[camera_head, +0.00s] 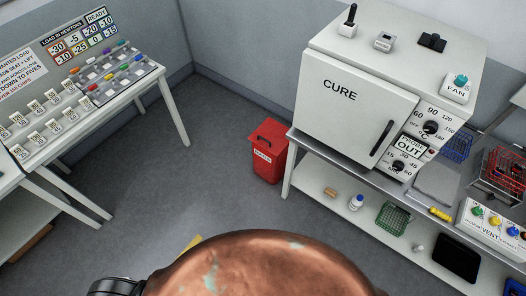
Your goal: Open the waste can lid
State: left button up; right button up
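The red waste can (267,163) stands on the grey floor, left of the bench that carries the white CURE oven. A white label with dark lettering is on its front. Its red lid (270,133) lies over the top and looks shut, with a small raised part near its left side. The can is small in this view, so any handle or pedal is hard to make out.
The oven (350,107) and bench leg (289,175) stand close on the can's right. A rack table (75,115) is at the left. Open floor (170,185) lies between. A copper-coloured dome fills the bottom, and a yellow piece (192,243) shows behind it.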

aim_at(271, 136)
jog(key=z, duration=0.2)
jog(key=i, duration=0.4)
jog(key=u, duration=0.65)
jog(key=i, duration=0.65)
jog(key=u, duration=0.75)
